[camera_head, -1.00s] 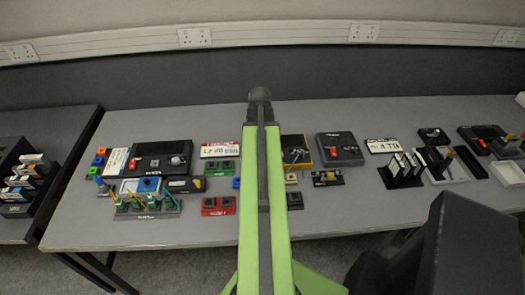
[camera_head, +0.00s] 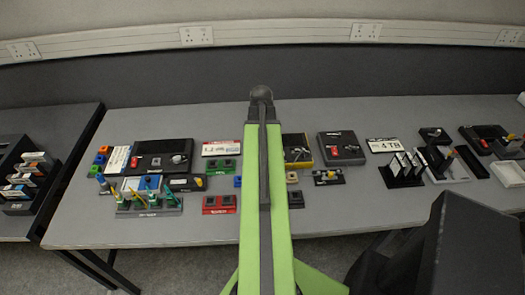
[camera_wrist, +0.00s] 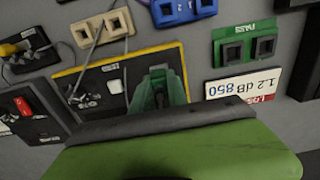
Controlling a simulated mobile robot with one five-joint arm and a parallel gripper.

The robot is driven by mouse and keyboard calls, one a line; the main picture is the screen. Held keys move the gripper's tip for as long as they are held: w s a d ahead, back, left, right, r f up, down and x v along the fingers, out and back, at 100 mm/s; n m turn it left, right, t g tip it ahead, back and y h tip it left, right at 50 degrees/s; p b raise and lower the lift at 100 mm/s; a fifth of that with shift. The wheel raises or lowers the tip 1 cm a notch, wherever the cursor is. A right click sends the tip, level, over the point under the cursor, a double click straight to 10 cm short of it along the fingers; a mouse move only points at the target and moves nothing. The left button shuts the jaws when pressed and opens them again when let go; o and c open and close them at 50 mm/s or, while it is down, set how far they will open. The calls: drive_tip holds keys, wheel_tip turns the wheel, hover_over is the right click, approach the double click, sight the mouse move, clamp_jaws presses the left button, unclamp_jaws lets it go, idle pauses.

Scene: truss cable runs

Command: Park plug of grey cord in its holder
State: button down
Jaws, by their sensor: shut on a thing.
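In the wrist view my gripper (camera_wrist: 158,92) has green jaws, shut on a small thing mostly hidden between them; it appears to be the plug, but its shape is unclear. The jaws are over the right part of a black panel with a yellow edge (camera_wrist: 97,92). A thin grey cord (camera_wrist: 92,62) runs from this panel up to the beige two-socket holder (camera_wrist: 103,28). Blue (camera_wrist: 185,10) and green (camera_wrist: 246,46) two-socket holders lie further right. I cannot tell which holder belongs to the cord. In the head view my green arm hides the gripper.
A label plate (camera_wrist: 240,88) lies right of the jaws. A black box with a red switch (camera_wrist: 22,112) is at the left. In the head view, a red two-socket block (camera_head: 219,204) and a rack with upright tools (camera_head: 148,203) stand left of my arm. The table's front strip is clear.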

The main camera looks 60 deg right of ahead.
drive_tip(key=shift+r+p, duration=2.1)
drive_tip(key=shift+r, duration=0.15)
drive_tip(key=shift+f, duration=0.1)
